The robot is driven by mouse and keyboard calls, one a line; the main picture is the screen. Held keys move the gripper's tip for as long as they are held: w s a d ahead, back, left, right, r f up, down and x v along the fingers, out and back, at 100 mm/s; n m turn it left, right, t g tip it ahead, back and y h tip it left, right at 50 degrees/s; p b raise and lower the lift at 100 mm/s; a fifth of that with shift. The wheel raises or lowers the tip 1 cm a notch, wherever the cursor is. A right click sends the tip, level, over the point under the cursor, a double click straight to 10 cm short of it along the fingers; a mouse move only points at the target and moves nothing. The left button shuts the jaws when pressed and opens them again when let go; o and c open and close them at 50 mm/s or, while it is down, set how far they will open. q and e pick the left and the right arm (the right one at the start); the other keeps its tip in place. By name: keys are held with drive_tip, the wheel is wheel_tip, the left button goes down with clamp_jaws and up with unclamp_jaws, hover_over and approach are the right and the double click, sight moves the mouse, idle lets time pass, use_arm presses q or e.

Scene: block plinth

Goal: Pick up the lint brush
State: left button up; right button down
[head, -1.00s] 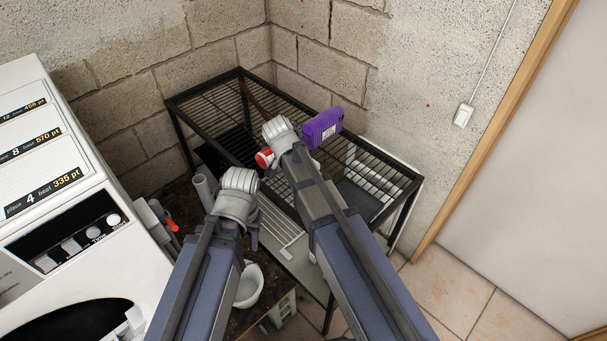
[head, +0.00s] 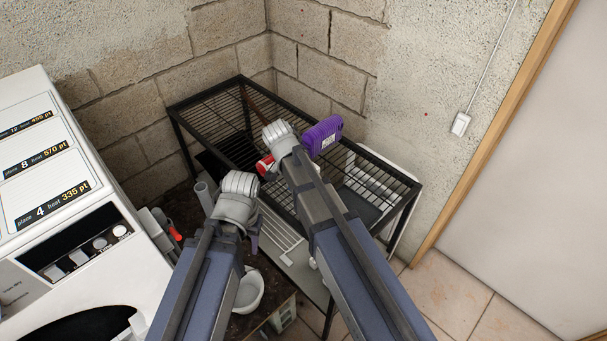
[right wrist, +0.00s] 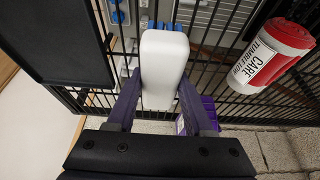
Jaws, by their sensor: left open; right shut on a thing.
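My right gripper (right wrist: 160,88) is shut on a white, rounded oblong thing, which I take to be the lint brush (right wrist: 163,55). In the right wrist view it stands out between the two fingers, above the wire rack. In the head view my right gripper and the brush are hidden behind my right arm. My left gripper (head: 254,237) shows only in part below its wrist, left of the rack's near side. It is open, with nothing seen in it.
A black wire rack (head: 212,98) stands in the corner against block walls. On it are a purple ribbed thing (head: 323,137) and a red and white roll (right wrist: 272,55), close to my right gripper. A white machine (head: 85,225) stands left. A white bowl (head: 250,292) sits below.

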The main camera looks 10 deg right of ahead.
wheel_tip(320, 180, up, 8)
drive_tip(key=p, duration=0.7)
drive_tip(key=shift+r, duration=0.2)
drive_tip(key=shift+f, duration=0.1)
drive_tip(key=c, duration=0.8)
unclamp_jaws()
drive_tip(key=shift+c, duration=0.2)
drive_tip(key=c, duration=0.6)
drive_tip(key=shift+c, duration=0.2)
